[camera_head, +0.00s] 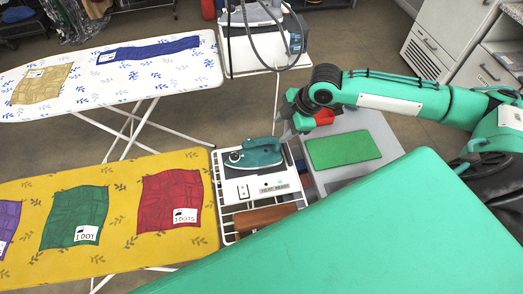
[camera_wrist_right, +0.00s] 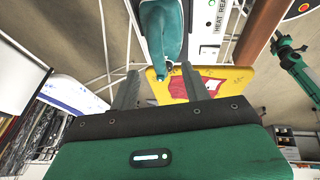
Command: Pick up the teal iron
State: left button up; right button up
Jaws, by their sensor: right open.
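The teal iron (camera_head: 257,152) rests on the ironing board's white wire end rack (camera_head: 215,190), on a pale plate labelled HEAT READY. My right gripper (camera_head: 291,126) is just up and right of the iron in the head view, apart from it. In the right wrist view the iron (camera_wrist_right: 163,32) is at top centre, and my right gripper's two fingers (camera_wrist_right: 159,69) are spread with nothing held between them. My left arm (camera_wrist_right: 300,68) seems to show at the right of the wrist view; its jaw state is unclear. It is not visible in the head view.
The yellow ironing board (camera_head: 120,215) holds purple, green and red cloths. A white patterned board (camera_head: 150,80) stands behind, with another iron station (camera_head: 262,50) at its end. A grey unit with a green pad (camera_head: 342,149) stands right of the rack. A brown block (camera_head: 262,218) lies in the rack.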

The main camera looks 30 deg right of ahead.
aim_at(267, 138)
jog(key=x, duration=0.4)
jog(key=shift+w, duration=0.1)
jog(key=shift+w+a+f+p, duration=0.1)
jog(key=shift+f+p, duration=0.2)
jog(key=shift+w+a+f+p, duration=0.2)
jog(key=shift+a+f+p, duration=0.15)
jog(key=shift+p, duration=0.05)
jog(key=p+x, duration=0.1)
jog(key=x, duration=0.2)
jog(key=shift+w+a, duration=0.25)
jog(key=shift+w, duration=0.05)
jog(key=shift+f, duration=0.35)
pick_arm(q)
notch_tip(267, 138, up, 3)
jog(key=shift+f, duration=0.1)
pick_arm(e)
grip_shut()
